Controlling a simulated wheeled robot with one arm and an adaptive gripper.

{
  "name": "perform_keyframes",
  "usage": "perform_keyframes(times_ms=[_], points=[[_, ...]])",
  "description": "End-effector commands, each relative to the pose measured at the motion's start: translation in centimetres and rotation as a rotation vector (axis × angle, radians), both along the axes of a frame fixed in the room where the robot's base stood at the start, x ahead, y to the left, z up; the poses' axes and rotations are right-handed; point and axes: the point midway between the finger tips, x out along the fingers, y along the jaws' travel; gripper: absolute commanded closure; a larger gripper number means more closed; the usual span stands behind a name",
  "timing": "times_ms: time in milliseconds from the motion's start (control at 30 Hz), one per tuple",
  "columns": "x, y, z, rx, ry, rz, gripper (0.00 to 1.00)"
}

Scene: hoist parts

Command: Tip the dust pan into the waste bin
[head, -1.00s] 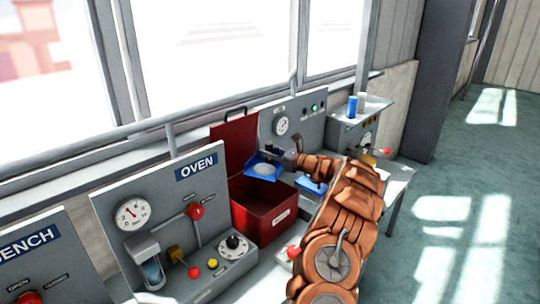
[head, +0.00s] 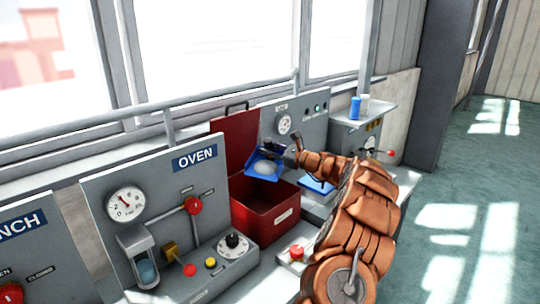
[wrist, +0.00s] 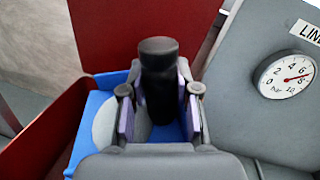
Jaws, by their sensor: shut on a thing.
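The blue dust pan (head: 262,168) holds a pale grey heap and is held over the red waste bin (head: 268,222), near the bin's raised red lid (head: 236,138). My gripper (head: 289,153) is shut on the pan's dark handle. In the wrist view, my gripper (wrist: 158,112) has its fingers on both sides of the black handle, with the blue pan (wrist: 190,112) and part of the pale heap beyond. The pan looks slightly tilted in the head view. The bin's inside is partly hidden by the pan.
The oven panel (head: 160,215) stands left of the bin. A gauge panel (head: 300,118) stands behind it. A blue tray-like thing (head: 318,185) lies right of the bin, partly behind my arm. A blue cylinder (head: 355,107) stands on a shelf at the right.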

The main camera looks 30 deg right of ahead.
Motion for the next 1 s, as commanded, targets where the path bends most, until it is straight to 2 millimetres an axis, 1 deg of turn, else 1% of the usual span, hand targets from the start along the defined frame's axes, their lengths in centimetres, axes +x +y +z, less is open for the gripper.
perform_keyframes(times_ms=[33, 233, 1000], points=[[0.0, 0.0, -0.3, -0.01, -0.008, -0.001, 1.0], [-0.2, 0.3, -0.2, -0.047, -0.03, 0.0, 1.0], [-0.9, 1.5, 0.3, -0.198, -0.124, 0.0, 1.0]])
